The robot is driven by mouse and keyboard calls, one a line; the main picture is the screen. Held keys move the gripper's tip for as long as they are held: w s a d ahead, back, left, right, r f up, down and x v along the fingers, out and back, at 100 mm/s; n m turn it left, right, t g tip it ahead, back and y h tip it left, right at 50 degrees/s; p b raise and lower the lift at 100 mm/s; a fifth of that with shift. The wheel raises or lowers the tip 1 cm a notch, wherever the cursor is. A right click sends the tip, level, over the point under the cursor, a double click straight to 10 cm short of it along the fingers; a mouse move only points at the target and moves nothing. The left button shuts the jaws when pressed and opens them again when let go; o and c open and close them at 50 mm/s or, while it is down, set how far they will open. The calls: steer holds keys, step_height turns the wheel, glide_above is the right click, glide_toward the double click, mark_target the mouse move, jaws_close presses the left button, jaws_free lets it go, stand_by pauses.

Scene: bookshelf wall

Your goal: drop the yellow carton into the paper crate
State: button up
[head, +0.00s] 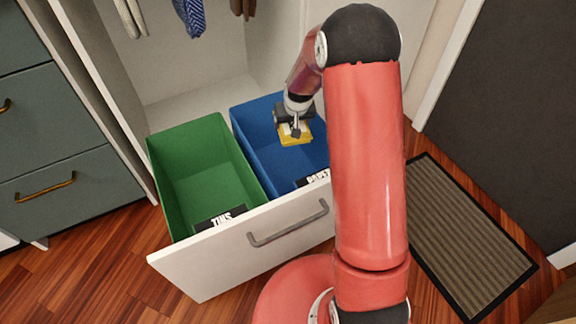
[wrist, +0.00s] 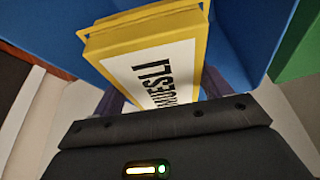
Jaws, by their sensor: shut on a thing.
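The yellow carton (head: 296,132) is held by my gripper (head: 295,124) over the blue crate (head: 254,134) in the pulled-out drawer. The blue crate's label is partly hidden by my arm; it seems to read "PAPER". In the wrist view the carton (wrist: 150,55) fills the middle, with a white label and dark lettering, between my gripper's fingers (wrist: 160,95). Blue crate walls (wrist: 40,28) show around it. From these views I cannot tell how far the carton is above the crate floor, which is mostly hidden.
A green crate (head: 200,175), labelled with what looks like "TINS", stands left of the blue one in the same drawer. The drawer front (head: 240,240) has a grey handle (head: 288,224). A striped mat (head: 465,235) lies on the floor at right. Clothes hang above.

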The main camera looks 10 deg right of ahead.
steer(key=o, duration=1)
steer(key=shift+v, duration=3.9)
